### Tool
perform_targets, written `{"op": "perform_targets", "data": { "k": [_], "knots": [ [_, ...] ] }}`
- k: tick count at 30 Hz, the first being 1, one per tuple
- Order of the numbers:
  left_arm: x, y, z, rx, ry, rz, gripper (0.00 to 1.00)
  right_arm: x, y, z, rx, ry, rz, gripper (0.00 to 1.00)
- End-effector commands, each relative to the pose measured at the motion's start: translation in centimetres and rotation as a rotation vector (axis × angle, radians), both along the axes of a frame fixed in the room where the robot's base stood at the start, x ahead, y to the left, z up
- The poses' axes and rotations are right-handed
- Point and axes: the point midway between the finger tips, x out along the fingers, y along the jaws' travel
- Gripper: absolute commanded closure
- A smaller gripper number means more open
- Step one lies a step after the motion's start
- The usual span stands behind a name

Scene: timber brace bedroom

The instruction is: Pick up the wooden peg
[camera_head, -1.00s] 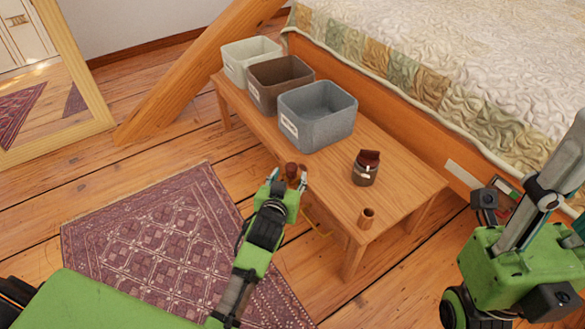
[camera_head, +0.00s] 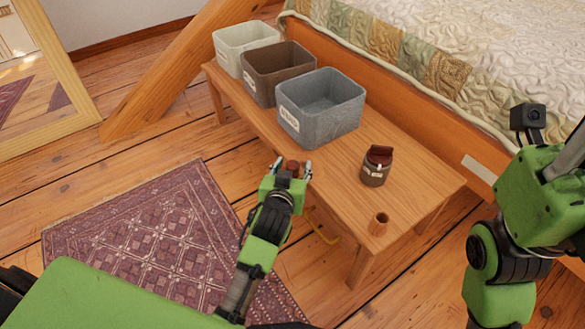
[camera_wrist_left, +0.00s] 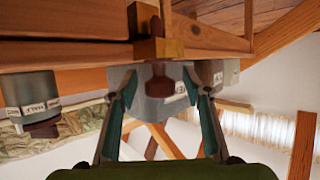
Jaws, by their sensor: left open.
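The wooden peg (camera_head: 292,166) is dark reddish brown and stands at the near long edge of the low wooden table (camera_head: 335,165). My left gripper (camera_head: 293,171) is open, its two fingertips on either side of the peg. In the left wrist view the peg (camera_wrist_left: 159,82) shows between the spread fingers (camera_wrist_left: 160,85), with a gap on each side. A paler wooden block (camera_wrist_left: 150,49) adjoins it there, and the table appears at the top. My right arm shows at the right of the head view, its gripper out of sight.
A grey bin (camera_head: 320,112), a brown bin (camera_head: 277,72) and a pale bin (camera_head: 245,47) stand in a row on the table. A dark-lidded jar (camera_head: 375,171) and a small hollow wooden cylinder (camera_head: 379,223) stand at its right. The bed (camera_head: 440,60) lies behind.

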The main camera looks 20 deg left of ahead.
Motion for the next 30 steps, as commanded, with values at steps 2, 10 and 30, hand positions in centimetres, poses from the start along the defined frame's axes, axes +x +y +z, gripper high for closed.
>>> {"op": "perform_targets", "data": {
  "k": [2,10,30],
  "knots": [
    [0.0,0.0,0.0,0.0,0.0,0.0,0.55,0.0,0.0,0.1,0.0,0.0,0.0,0.6],
    [0.0,0.0,0.0,0.0,0.001,0.0,0.9,0.0,0.0,0.1,0.0,0.0,0.0,0.6],
    [0.0,0.0,2.1,0.0,-0.001,0.0,0.9,0.5,-0.1,0.0,0.002,0.033,0.002,0.6]
  ]
}}
